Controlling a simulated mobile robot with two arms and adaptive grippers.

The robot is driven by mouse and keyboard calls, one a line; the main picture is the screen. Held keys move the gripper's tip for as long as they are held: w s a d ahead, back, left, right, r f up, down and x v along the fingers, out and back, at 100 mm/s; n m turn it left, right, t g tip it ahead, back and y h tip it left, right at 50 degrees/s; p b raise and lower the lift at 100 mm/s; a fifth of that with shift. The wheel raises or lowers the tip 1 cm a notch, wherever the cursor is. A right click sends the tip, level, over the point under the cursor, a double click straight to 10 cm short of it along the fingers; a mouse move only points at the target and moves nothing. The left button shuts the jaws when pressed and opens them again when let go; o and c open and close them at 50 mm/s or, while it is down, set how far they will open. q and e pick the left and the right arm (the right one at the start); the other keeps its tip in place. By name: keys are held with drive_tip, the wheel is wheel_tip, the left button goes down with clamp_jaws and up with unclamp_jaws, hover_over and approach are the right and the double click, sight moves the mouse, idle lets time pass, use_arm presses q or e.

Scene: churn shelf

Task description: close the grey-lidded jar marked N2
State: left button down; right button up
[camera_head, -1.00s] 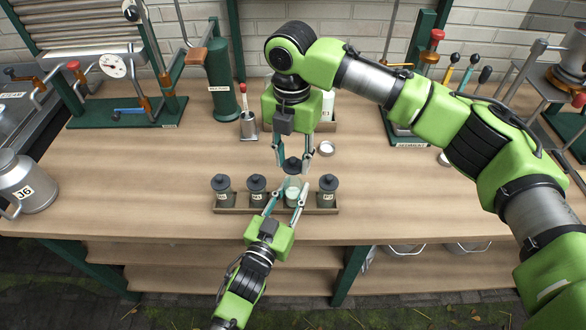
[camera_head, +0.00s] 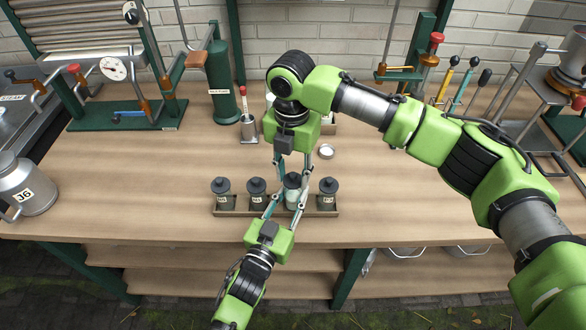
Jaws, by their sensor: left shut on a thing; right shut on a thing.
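A row of jars stands in a wooden rack (camera_head: 228,212) near the bench's front edge. The jar (camera_head: 292,195) second from the right is pale, with its label hidden, so I cannot read N2 on it. My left gripper (camera_head: 287,199) reaches in from the front and is shut on this jar. My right gripper (camera_head: 292,181) points down from above and is shut on a dark grey lid (camera_head: 292,179). The lid is upright at the jar's mouth; whether it is fully seated I cannot tell.
Lidded jars stand at both sides: two at left (camera_head: 221,190) (camera_head: 256,191) and one at right (camera_head: 328,192). The bench right of the rack is clear.

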drive_tip(key=shift+f, duration=0.8)
idle(0.4)
drive_tip(key=o, duration=0.8)
wheel_tip(320, 180, up, 12)
use_arm(q)
drive_tip(key=c, duration=1.6)
unclamp_jaws()
drive_tip(key=shift+o, duration=0.2)
drive_tip(key=shift+s, duration=0.1)
